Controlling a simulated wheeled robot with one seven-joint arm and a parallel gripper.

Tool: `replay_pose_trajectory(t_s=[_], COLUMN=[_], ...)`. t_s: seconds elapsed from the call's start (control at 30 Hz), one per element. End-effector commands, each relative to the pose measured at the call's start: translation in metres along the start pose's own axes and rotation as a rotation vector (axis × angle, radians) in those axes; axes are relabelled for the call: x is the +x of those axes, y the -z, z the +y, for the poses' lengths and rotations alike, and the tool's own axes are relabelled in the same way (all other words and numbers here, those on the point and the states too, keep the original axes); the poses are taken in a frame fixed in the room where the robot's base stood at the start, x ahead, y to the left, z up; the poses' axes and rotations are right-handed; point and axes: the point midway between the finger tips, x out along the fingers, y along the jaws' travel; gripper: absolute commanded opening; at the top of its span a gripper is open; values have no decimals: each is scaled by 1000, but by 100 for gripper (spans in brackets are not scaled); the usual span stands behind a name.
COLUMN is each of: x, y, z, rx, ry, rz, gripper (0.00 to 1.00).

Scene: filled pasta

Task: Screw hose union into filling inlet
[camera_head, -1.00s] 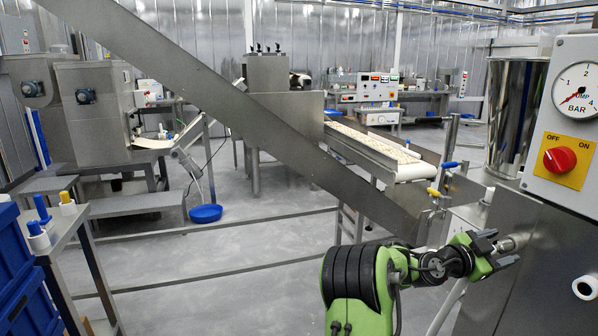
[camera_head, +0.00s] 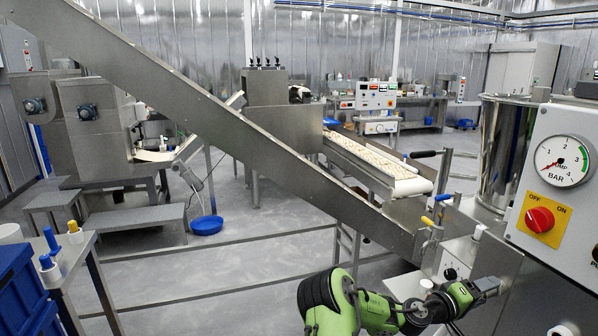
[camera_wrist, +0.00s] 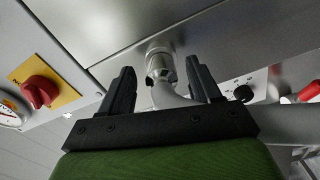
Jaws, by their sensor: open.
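My gripper (camera_head: 488,286) is at the lower right in the head view, close to the metal side of the filling machine. In the wrist view its two black fingers (camera_wrist: 160,68) stand apart, one on each side of the hose union. The silver, round hose union (camera_wrist: 160,62) meets the grey metal face ahead, with a pale hose (camera_wrist: 178,97) curving down from it. I see a gap between it and each finger. In the head view the union is hidden by the gripper. The filling inlet is covered by the union, so I cannot tell how far the thread is in.
A pump panel (camera_head: 515,228) with a gauge (camera_head: 562,161) and red switch (camera_head: 539,219) stands on the right. A long steel chute (camera_head: 200,100) slopes down across the view. Valves with yellow and blue handles (camera_head: 443,198) rise behind my gripper. A blue bin (camera_head: 22,290) is at left.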

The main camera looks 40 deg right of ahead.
Motion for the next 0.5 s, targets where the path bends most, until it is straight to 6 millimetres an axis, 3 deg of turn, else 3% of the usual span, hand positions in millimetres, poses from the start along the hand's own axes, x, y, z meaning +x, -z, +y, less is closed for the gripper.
replay_pose_trajectory(t_s=[0.23, 0.5], x=[0, 0], y=[1, -1], z=[2, -3], rx=[-261, -267], ry=[0, 1], rz=[1, 0], gripper=[63, 63])
